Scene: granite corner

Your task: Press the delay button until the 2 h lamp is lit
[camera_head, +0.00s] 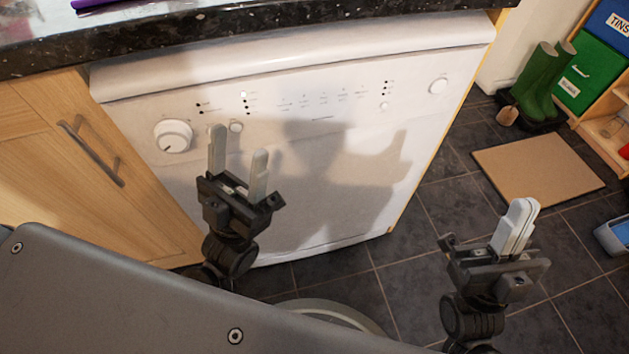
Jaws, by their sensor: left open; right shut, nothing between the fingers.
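A white front-loading appliance (290,190) stands under the counter. Its panel has a large dial (172,136) at the left and columns of small lamps (244,104). The printed labels are too small to read, so I cannot tell which lamp is the 2 h one. A small round button (236,127) shows just above my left gripper (239,143); I cannot tell if it is the delay button. Another small button (384,106) sits below the right-hand lamps. My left gripper is open in front of the panel's left part, fingers pointing up. My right gripper (524,204) is shut and empty, over the floor right of the appliance.
A dark speckled counter (250,22) overhangs the appliance. A wooden cupboard with a handle (92,152) is at the left. Green boots (540,82), a brown mat (537,168) and a shelf unit with bins are at the right.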

